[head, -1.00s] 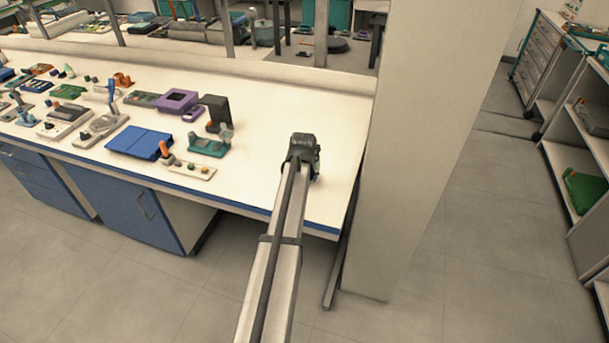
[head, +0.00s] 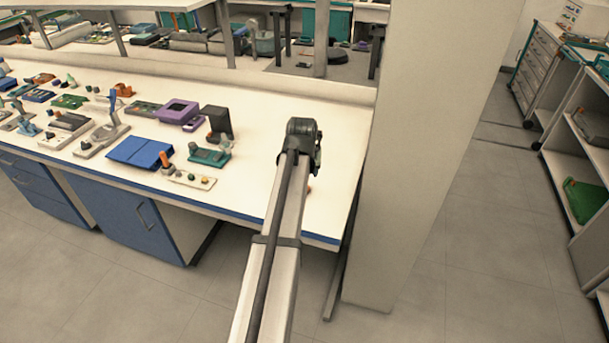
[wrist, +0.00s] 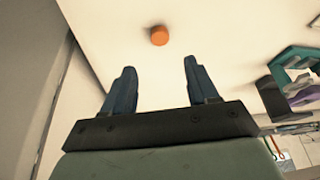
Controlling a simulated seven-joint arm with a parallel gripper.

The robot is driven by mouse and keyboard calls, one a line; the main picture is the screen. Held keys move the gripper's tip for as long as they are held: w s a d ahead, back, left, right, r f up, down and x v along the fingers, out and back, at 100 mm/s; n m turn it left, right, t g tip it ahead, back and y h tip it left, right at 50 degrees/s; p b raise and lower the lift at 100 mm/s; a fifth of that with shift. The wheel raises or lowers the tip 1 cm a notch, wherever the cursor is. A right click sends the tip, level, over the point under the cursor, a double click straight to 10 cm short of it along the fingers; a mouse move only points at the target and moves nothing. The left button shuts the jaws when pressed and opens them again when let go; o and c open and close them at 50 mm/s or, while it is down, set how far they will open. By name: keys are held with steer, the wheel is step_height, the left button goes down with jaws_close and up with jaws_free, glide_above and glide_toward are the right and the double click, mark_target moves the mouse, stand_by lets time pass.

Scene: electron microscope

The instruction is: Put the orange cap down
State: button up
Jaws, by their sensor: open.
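The orange cap (wrist: 159,36) lies on the pale bench top in the wrist view, beyond my fingertips and clear of them. In the head view a small orange spot of it (head: 309,189) shows just right of my arm, near the bench's front edge. My gripper (wrist: 158,66) is open, with two dark blue fingers apart and nothing between them. In the head view my gripper (head: 317,155) is above the right end of the bench, its fingers mostly hidden by the wrist.
The white bench (head: 258,185) is bare around the cap. To the left stand a green device (head: 209,156), a white strip with coloured knobs (head: 192,180), a blue case (head: 139,151) and a black upright block (head: 217,122). A pale pillar (head: 405,190) rises at the bench's right end.

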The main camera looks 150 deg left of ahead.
steer(key=shift+w+d+r, duration=0.1)
steer(key=shift+r, duration=0.2)
